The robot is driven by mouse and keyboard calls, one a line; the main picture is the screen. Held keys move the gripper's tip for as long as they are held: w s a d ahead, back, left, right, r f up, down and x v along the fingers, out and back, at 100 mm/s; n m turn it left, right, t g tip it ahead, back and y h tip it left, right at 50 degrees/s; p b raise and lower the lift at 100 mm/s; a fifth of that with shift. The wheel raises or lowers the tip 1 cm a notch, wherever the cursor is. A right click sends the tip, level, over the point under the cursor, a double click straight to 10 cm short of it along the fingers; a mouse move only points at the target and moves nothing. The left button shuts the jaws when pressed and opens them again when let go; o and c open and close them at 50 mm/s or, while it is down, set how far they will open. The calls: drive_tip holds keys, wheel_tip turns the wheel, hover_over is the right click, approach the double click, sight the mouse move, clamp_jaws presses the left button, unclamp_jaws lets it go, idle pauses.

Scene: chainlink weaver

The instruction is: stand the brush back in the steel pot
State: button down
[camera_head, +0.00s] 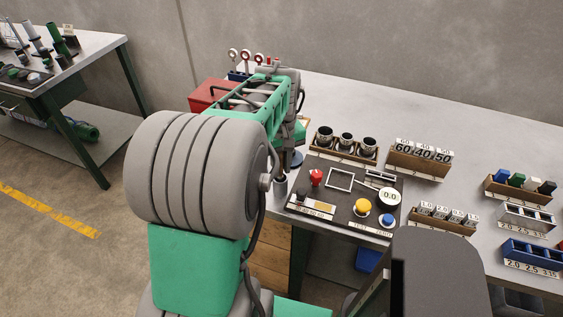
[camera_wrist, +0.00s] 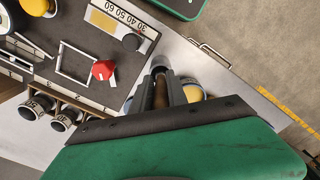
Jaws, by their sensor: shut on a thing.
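The brush's brown handle (camera_wrist: 161,94) is between the two dark fingers of my gripper (camera_wrist: 163,88) in the wrist view, and the gripper is shut on it. The brush's far end is hidden. A grey round rim, which looks like the steel pot (camera_wrist: 160,64), shows just beyond the fingertips. I cannot tell whether the brush is inside the pot or only above it. In the head view the pot (camera_head: 280,184) stands at the bench's left edge, beside the control panel, partly behind my arm. My arm hides the fingers and brush there.
The control panel (camera_head: 350,208) with a red knob (camera_head: 316,177) lies right of the pot. A rack of dark cups (camera_head: 345,148) stands behind it. A pale yellow round thing (camera_wrist: 194,93) is close beside one finger. A red box (camera_head: 208,93) is at the back left.

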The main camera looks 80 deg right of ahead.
drive_tip(key=shift+f, duration=0.8)
drive_tip(key=c, duration=1.2)
unclamp_jaws()
drive_tip(key=shift+c, duration=0.2)
drive_tip(key=shift+r, duration=0.1)
wheel_tip(320, 180, up, 8)
drive_tip(key=shift+f+b, duration=0.15)
drive_tip(key=shift+b, duration=0.35)
